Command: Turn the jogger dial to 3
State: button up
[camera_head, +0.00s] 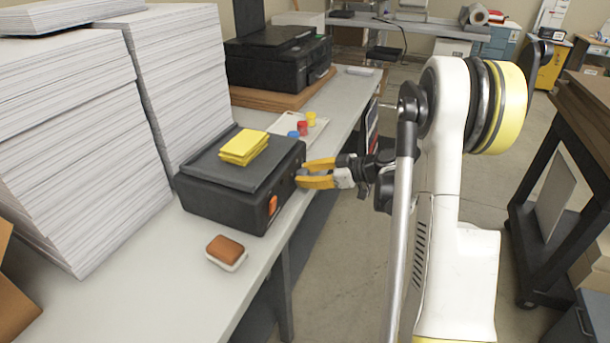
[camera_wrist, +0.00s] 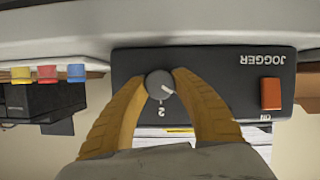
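The jogger (camera_head: 240,190) is a black box on the bench with yellow pads (camera_head: 243,147) on top. In the wrist view its front panel (camera_wrist: 220,62) appears upside down, with the word JOGGER and an orange ON switch (camera_wrist: 270,93). The round grey dial (camera_wrist: 160,84) has a pale mark towards the picture's lower right, and a figure 2 shows on the panel below it. My gripper (camera_head: 299,173) is at the panel, its yellow fingers on both sides of the dial. The fingertips (camera_wrist: 160,78) appear to touch it. Other dial figures are hidden or not readable.
Tall paper stacks (camera_head: 180,80) stand behind and left of the jogger. A brown-topped pad (camera_head: 226,252) lies on the bench in front. Red, blue and yellow pieces (camera_head: 302,128) sit on a tray beyond it. A black printer (camera_head: 280,62) stands farther back. A dark cart (camera_head: 560,190) is at right.

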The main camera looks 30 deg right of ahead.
dwell(0.4)
jog(key=m+y, duration=0.1)
jog(key=m, duration=0.1)
jog(key=m+g+y+b, duration=0.1)
jog(key=shift+d+f+m+g, duration=0.1)
jog(key=shift+m+g, duration=0.2)
jog(key=shift+m, duration=0.1)
jog(key=m+g+y+b, duration=0.1)
jog(key=m+y, duration=0.2)
jog(key=m, duration=0.1)
jog(key=shift+f+m+b, duration=0.1)
jog(key=shift+m+b, duration=0.2)
jog(key=shift+b, duration=0.1)
jog(key=m+y+b, duration=0.1)
jog(key=m, duration=0.1)
jog(key=m+y+b, duration=0.1)
jog(key=m, duration=0.2)
jog(key=shift+t, duration=0.3)
jog(key=m+y, duration=0.1)
jog(key=m, duration=0.2)
jog(key=m+t, duration=0.1)
jog(key=m, duration=0.1)
jog(key=shift+m+y, duration=0.4)
jog(key=shift+t, duration=0.3)
jog(key=o, duration=1.2)
